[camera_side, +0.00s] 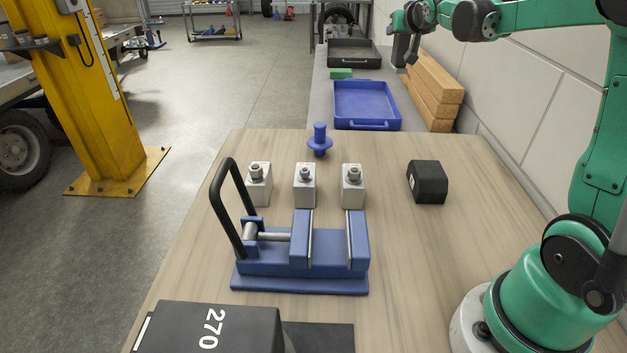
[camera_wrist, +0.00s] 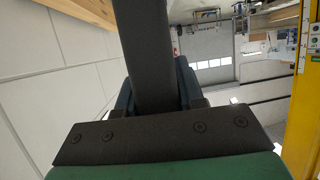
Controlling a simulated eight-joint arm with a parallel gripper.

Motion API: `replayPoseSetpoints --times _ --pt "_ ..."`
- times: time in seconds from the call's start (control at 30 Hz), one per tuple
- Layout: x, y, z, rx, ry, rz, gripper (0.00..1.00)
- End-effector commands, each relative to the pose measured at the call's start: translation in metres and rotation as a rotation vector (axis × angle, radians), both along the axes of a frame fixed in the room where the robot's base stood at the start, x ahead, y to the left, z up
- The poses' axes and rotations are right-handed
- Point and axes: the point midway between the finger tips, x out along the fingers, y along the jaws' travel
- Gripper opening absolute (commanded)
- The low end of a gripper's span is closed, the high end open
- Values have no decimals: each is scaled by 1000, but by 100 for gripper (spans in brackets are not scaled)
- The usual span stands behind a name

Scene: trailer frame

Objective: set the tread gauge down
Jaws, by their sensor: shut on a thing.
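My gripper (camera_side: 413,48) is at the top right of the side view, raised beside the far trays. In the wrist view, my gripper (camera_wrist: 158,88) is shut on a long dark grey bar, which I take to be the tread gauge (camera_wrist: 146,40). The bar runs up out of the top of that picture, so its far end is hidden. In the side view, a dark piece at the gripper looks like the same gauge (camera_side: 398,50), but it is small there and hard to separate from the fingers.
A blue tray (camera_side: 368,125) and a black tray (camera_side: 355,64) lie behind the table, with wooden beams (camera_side: 435,88) beside them. The table (camera_side: 400,270) holds a blue vise (camera_side: 300,265), several blocks, a blue knobbed piece (camera_side: 319,140) and a black block (camera_side: 427,182).

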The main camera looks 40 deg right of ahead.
Motion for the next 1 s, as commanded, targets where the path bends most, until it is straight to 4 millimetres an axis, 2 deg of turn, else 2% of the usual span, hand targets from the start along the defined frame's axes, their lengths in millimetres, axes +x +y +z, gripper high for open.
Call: replayPoseSetpoints --times 0.13,0.3,0.4,0.53,0.67,1.0 --pt "-28 -26 6 8 8 -38 0" --pt "-78 -64 7 11 8 -94 0" --pt "-101 -78 8 6 3 -115 0" --pt "-113 -85 1 0 -1 -124 0" --pt "-114 -85 -23 -1 -1 -123 0" --pt "-113 -85 -109 -1 -1 -123 0"
